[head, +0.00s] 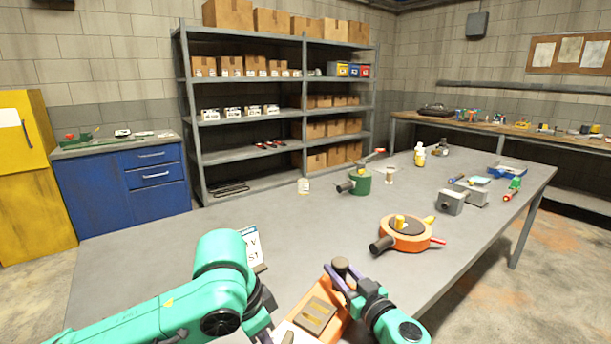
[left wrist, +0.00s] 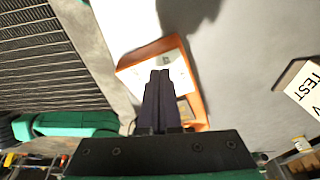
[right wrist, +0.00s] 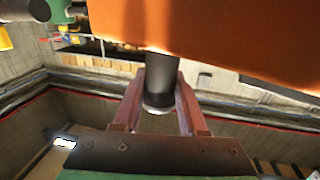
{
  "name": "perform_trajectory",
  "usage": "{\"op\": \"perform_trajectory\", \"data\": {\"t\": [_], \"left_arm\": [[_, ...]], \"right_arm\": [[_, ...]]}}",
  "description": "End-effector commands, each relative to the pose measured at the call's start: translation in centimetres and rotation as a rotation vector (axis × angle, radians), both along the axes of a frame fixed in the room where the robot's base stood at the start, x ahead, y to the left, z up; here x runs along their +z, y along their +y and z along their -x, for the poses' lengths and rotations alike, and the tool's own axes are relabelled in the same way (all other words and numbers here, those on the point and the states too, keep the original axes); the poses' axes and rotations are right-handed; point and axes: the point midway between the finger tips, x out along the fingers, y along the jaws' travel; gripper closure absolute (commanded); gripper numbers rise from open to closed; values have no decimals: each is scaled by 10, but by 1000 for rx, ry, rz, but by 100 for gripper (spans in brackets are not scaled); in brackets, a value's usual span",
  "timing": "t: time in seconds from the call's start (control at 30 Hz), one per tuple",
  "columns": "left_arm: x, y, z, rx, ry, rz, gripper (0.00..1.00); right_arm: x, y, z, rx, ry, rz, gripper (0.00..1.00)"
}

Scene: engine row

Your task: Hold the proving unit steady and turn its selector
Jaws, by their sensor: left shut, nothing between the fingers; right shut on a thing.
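The proving unit, an orange box (head: 337,327) with a pale top face, is at the front edge of the table in the head view. A brown plate with a yellow mark (head: 316,316) lies on its top; I cannot tell if this is the selector. My right gripper (head: 345,283) is shut on the unit's dark round handle (right wrist: 158,97), which sticks out from the orange body (right wrist: 215,35). My left gripper (left wrist: 159,74) is shut and empty over the pale face (left wrist: 176,66) in the left wrist view; its fingers hide part of it. I cannot tell if they touch.
A sign with TEST and V lettering (head: 252,246) stands just beyond my left arm. An orange round device (head: 405,236) with a black handle, a green device (head: 360,181) and grey blocks (head: 451,203) stand farther back. The table's left middle is clear.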

Motion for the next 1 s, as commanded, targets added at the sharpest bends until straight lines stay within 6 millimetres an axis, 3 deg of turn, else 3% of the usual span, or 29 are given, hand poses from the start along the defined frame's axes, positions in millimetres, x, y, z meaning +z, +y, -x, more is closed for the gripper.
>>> {"op": "perform_trajectory", "data": {"t": [0.17,0.5,1.0], "left_arm": [[8,1,1,1,-3,1,100],[56,2,1,1,-2,0,100],[64,-4,-1,-22,55,-76,100]], "right_arm": [[1,0,0,0,-1,-2,100],[1,0,0,0,-1,-2,100],[1,0,0,0,-1,-2,100]]}}
